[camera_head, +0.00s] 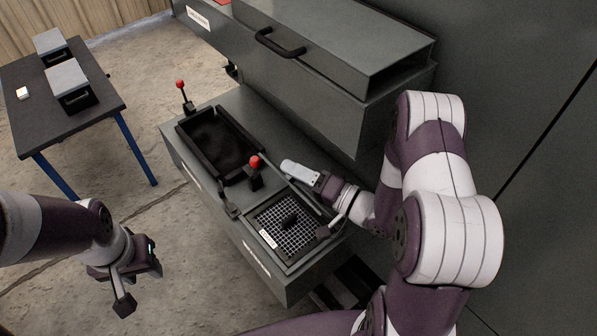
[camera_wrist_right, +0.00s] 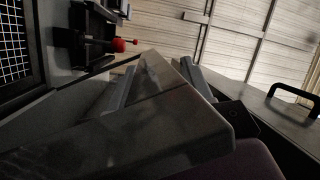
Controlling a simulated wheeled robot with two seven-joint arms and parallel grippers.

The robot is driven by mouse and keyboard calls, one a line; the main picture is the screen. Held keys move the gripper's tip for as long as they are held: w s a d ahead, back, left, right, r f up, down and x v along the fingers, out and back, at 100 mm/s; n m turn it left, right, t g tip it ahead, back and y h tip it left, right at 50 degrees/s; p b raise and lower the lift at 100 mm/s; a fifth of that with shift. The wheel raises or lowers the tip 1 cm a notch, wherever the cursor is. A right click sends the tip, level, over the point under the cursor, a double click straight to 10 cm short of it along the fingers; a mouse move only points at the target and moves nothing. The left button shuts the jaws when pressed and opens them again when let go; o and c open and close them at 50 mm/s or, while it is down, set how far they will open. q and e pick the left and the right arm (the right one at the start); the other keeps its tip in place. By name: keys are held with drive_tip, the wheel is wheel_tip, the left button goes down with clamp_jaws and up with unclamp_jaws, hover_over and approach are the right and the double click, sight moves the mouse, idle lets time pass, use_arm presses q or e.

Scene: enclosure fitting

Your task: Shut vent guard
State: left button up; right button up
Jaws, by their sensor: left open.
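My right gripper (camera_head: 300,170) is just above and beyond this bar. In the right wrist view, a dark slab (camera_wrist_right: 150,115) fills the middle; its identity and the jaws' state are unclear. The mesh shows there at upper left (camera_wrist_right: 14,45). My left gripper (camera_head: 154,262) is open and empty, left of the cabinet.
A dark open tray (camera_head: 210,145) and red-knobbed levers (camera_head: 254,161) (camera_head: 180,85) stand beside the mesh on the ledge. A large drawer-like box with a black handle (camera_head: 278,43) overhangs behind. A blue-legged table (camera_head: 90,115) with grey boxes is at far left. Floor between is clear.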

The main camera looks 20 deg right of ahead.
drive_tip(key=shift+a, duration=0.1)
drive_tip(key=shift+s+d+f, duration=0.15)
drive_tip(key=shift+s+d, duration=0.1)
drive_tip(key=shift+d, duration=0.15)
drive_tip(key=b+v, duration=0.1)
drive_tip(key=v, duration=1)
drive_tip(key=shift+s+b, duration=0.3)
drive_tip(key=shift+s, duration=0.15)
drive_tip(key=shift+d, duration=0.1)
